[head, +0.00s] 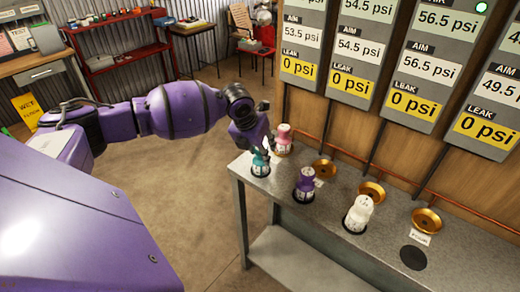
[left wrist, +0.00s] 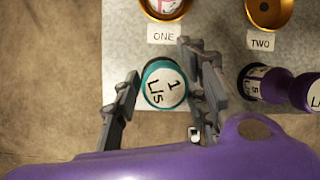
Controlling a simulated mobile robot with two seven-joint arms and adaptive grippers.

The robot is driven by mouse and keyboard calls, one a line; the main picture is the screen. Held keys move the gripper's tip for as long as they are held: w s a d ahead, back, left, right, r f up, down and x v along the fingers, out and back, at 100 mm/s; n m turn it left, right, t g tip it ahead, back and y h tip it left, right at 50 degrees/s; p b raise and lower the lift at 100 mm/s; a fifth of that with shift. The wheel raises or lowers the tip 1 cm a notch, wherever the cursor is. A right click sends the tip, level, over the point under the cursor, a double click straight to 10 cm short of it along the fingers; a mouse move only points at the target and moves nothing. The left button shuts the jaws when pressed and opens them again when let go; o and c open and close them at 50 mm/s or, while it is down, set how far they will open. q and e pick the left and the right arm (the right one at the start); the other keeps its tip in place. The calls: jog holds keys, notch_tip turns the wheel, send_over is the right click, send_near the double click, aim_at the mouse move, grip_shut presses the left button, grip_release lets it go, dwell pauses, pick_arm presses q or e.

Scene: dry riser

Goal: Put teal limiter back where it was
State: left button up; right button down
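The teal limiter (head: 260,165) stands upright on the bench's front left corner, over a dark round base or pad. In the left wrist view its white top, marked "1 L/s" (left wrist: 166,86), faces the camera. My left gripper (head: 258,138) reaches down over it, with one finger on each side. The gripper (left wrist: 165,90) looks open, with a gap on the left; the right finger is close to the limiter, and contact there cannot be told. A pink-and-white limiter (head: 283,138) sits at the outlet (left wrist: 186,8) labelled ONE. My right gripper is out of view.
A purple limiter (head: 305,185) and a white limiter (head: 358,214) stand along the bench front (head: 335,208). Brass outlets (head: 324,168), (head: 371,191) and (head: 427,220) at the back look empty. A dark round pad (head: 413,257) at the right is bare. Gauge panels (head: 426,60) hang behind.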

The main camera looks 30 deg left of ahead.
pick_arm(q)
jog(key=shift+r, duration=0.1)
jog(key=shift+r, duration=0.3)
jog(key=v, duration=1.1)
jog(key=shift+s+r+p, duration=0.2)
jog(key=shift+p, duration=0.15)
dwell(0.3)
